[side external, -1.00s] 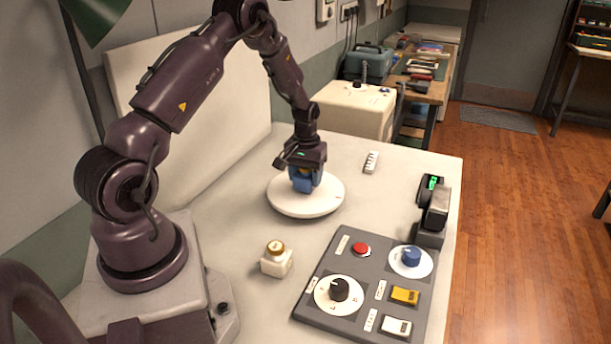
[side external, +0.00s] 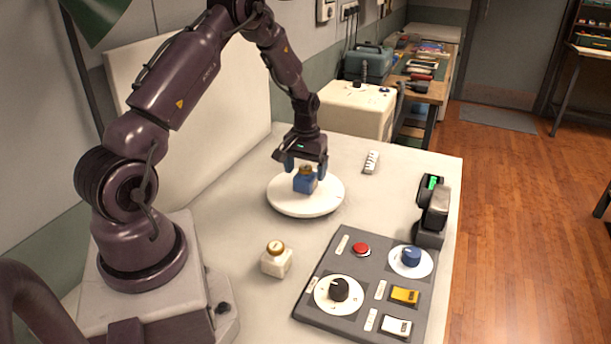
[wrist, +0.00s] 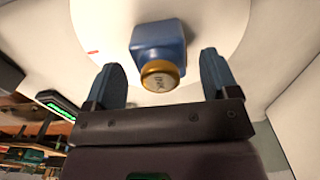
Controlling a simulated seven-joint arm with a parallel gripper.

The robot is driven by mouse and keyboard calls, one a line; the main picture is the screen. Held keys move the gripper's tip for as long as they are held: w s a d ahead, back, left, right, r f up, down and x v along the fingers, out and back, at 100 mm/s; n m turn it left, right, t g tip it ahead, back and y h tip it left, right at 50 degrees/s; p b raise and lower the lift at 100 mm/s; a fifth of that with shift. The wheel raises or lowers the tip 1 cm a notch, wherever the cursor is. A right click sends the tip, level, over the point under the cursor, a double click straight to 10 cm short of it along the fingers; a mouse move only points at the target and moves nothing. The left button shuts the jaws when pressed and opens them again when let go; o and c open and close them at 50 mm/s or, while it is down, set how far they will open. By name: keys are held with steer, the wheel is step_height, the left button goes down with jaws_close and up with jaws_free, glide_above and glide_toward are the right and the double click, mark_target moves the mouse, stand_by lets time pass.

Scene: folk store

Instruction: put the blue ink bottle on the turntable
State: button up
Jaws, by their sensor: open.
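The blue ink bottle (side external: 305,182) stands upright on the white round turntable (side external: 290,206). Its brass-coloured cap shows in the wrist view, where the blue bottle (wrist: 158,42) stands on the pale disc (wrist: 95,25). My gripper (side external: 306,168) is open just above the bottle. Its two blue-grey fingers are spread either side of the cap, with clear gaps, in the wrist view (wrist: 162,85). Nothing is held.
A white bottle with a brass cap (side external: 276,262) stands in front of the turntable. A grey control panel (side external: 320,310) with knobs and buttons lies at front right. A black device with a green display (side external: 432,205) and a small white strip (side external: 371,162) stand to the right.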

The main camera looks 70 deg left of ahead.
mark_target(306, 168)
step_height(306, 168, up, 9)
steer(key=shift+r, duration=0.2)
steer(key=shift+d+r, duration=0.15)
steer(key=shift+r, duration=0.2)
steer(key=s+d+r+m+t, duration=0.2)
steer(key=s+d+r+m, duration=0.15)
steer(key=d+r, duration=0.55)
steer(key=s+d+r+m+t, duration=0.2)
steer(key=s+d+r, duration=0.2)
steer(key=d+r, duration=0.55)
steer(key=s+d+m+t, duration=0.1)
steer(key=s+d+m, duration=0.2)
steer(key=s+d, duration=0.4)
steer(key=shift+s+d+f+t, duration=0.35)
steer(key=shift+s+f, duration=0.1)
steer(key=shift+s, duration=0.35)
